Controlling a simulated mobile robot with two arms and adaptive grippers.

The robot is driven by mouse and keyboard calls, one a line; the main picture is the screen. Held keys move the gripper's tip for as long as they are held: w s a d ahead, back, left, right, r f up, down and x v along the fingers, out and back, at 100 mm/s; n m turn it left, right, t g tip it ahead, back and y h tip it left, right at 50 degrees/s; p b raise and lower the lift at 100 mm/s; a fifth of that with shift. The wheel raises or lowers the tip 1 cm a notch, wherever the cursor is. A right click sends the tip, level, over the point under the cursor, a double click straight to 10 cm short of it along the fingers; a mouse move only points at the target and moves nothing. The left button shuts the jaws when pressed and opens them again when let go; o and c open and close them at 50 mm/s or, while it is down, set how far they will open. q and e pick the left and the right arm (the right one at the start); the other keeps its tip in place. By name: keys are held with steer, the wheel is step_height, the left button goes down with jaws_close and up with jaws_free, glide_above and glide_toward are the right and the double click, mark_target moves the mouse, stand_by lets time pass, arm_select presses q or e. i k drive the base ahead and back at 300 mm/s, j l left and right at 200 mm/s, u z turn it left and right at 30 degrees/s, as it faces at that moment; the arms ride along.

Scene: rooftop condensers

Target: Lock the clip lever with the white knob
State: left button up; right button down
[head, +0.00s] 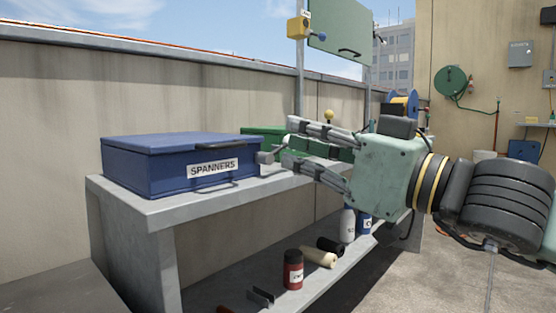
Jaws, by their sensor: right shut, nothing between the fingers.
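I cannot make out a clip lever with a white knob in the head view. A yellow box (298,27) with a blue knob (318,37) is on the post at the upper middle. A small yellow knob (328,116) stands up behind my right gripper. My right gripper (275,150) reaches in from the right, above the bench and in front of a green case (262,134). Its fingers are shut and empty, and they point left toward the blue spanners box. The gripper hides part of the green case and the area behind it. My left gripper is not in view.
A blue box labelled SPANNERS (150,166) sits on the grey bench (190,207). A red-brown jar (293,270), a cream roll (318,257) and bottles stand or lie on the lower shelf. A green panel (340,32) rises behind. Open floor lies at the lower right.

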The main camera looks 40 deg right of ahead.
mark_target(278, 147)
steer(key=k+l, duration=0.15)
steer(key=k, duration=0.35)
steer(key=k+l, duration=0.15)
steer(key=k, duration=0.35)
